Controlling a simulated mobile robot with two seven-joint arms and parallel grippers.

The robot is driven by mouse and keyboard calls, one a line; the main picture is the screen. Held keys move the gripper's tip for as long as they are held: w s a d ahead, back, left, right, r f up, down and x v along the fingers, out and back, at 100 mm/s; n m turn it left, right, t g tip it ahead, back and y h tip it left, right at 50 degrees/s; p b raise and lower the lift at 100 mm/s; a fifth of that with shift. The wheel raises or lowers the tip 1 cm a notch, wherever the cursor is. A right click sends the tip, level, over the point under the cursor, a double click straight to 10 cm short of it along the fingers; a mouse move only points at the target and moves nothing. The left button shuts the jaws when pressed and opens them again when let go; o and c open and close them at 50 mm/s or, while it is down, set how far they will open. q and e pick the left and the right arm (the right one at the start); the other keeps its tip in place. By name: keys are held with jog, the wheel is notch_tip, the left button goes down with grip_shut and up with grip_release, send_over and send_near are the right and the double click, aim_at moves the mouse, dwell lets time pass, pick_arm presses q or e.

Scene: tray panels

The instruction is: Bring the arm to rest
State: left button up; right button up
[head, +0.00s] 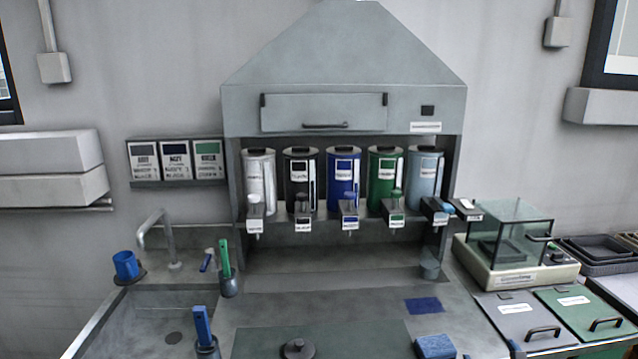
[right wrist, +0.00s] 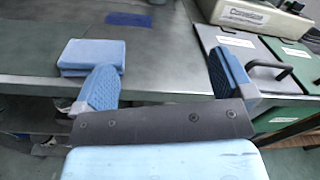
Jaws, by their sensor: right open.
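My right gripper (right wrist: 160,75) shows in the right wrist view with its two blue pads wide apart. Nothing is between them. It is over the front edge of the steel counter (right wrist: 160,62), with a light blue sponge (right wrist: 92,55) just beyond its left finger. The sponge also shows in the head view (head: 435,347), at the bottom right. In the head view only small bits of the right gripper seem to show at the bottom edge, right of the sponge. My left gripper is not in view.
Grey (head: 518,318) and green (head: 585,312) handled lids lie on the right, near the right finger. A glass-topped device (head: 508,245) stands behind them. Several canisters with spouts stand under the hood (head: 345,70). A sink (head: 150,315) is at left. A dark blue patch (head: 424,305) lies behind the sponge.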

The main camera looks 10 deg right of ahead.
pick_arm(q)
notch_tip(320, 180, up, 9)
jog(key=p, duration=1)
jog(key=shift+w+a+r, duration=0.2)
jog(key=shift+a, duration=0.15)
pick_arm(e)
jog(key=s+a+f+m+g+y, duration=0.2)
jog(key=s+a+m+g+y, duration=0.1)
jog(key=s+a+m, duration=0.8)
jog(key=s+a+f+m+g+y, duration=0.2)
jog(key=s+a+m, duration=0.9)
jog(key=a+m, duration=0.6)
jog(key=m+g+y, duration=0.1)
jog(key=m+g, duration=0.1)
jog(key=m, duration=0.5)
jog(key=shift+a+f, duration=0.15)
jog(key=shift+a, duration=0.1)
